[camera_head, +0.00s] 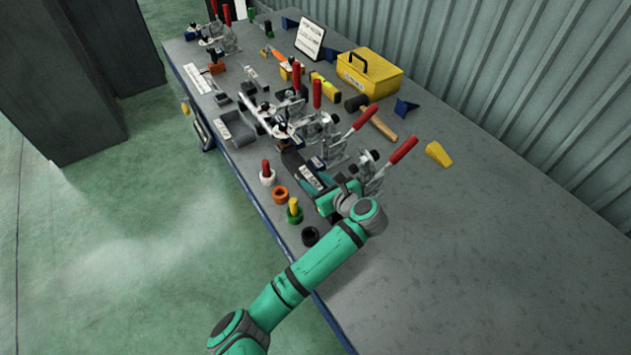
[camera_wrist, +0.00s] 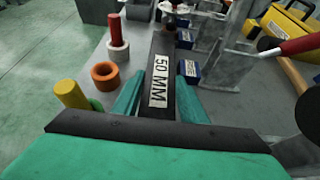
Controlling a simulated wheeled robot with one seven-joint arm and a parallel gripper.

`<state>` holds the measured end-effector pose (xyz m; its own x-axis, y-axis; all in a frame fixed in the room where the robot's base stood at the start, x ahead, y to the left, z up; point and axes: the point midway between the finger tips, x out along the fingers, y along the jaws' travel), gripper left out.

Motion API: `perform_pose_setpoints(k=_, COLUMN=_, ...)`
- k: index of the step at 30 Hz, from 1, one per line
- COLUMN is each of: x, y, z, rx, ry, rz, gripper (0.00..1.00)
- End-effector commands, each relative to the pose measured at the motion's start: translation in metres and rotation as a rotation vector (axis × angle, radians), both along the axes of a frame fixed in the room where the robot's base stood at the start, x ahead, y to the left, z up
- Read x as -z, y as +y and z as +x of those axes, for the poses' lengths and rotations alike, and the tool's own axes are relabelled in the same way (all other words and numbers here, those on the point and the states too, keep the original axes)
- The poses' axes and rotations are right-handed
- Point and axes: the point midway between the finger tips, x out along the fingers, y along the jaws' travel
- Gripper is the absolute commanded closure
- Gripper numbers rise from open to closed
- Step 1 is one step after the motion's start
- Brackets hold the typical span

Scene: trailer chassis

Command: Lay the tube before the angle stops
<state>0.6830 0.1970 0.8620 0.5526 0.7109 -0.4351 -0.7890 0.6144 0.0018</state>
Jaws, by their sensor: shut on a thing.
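A dark square tube with a white "50 MM" label (camera_wrist: 163,60) lies between the two teal fingers of my gripper (camera_wrist: 157,100), which is shut on it. The tube points away from my gripper in the wrist view, and it also shows in the head view (camera_head: 308,177). Two small blue blocks with white labels (camera_wrist: 189,72) stand just right of the tube; they may be the angle stops, but I cannot tell for sure. In the head view my gripper (camera_head: 325,196) is low over the bench, beside the clamps. Whether the tube touches the bench is unclear.
Toggle clamps with red handles (camera_head: 402,151) stand right of the tube. Left of it are a white ring with a red peg (camera_head: 267,174), an orange ring (camera_head: 280,194), a green ring with a yellow peg (camera_head: 294,211) and a black ring (camera_head: 310,236). The bench's near right is clear.

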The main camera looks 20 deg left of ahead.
Motion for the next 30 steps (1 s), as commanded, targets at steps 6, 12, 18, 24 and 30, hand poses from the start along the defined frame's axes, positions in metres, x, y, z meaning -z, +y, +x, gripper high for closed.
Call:
perform_pose_setpoints(k=6, x=0.0, y=0.001, z=0.0, rx=0.0, ry=-0.003, rz=0.002, gripper=1.0)
perform_pose_setpoints(k=12, x=0.002, y=-0.001, z=0.0, rx=0.001, ry=0.0, rz=0.0, gripper=0.43)
perform_pose_setpoints(k=18, x=0.002, y=0.001, z=0.0, rx=0.0, ry=0.0, rz=0.0, gripper=0.43)
perform_pose_setpoints(k=24, x=-0.005, y=-0.007, z=-0.006, rx=0.001, ry=0.0, rz=0.0, gripper=0.43)
perform_pose_setpoints(k=30, x=-0.021, y=-0.034, z=-0.026, rx=0.003, ry=-0.003, rz=-0.002, gripper=0.43)
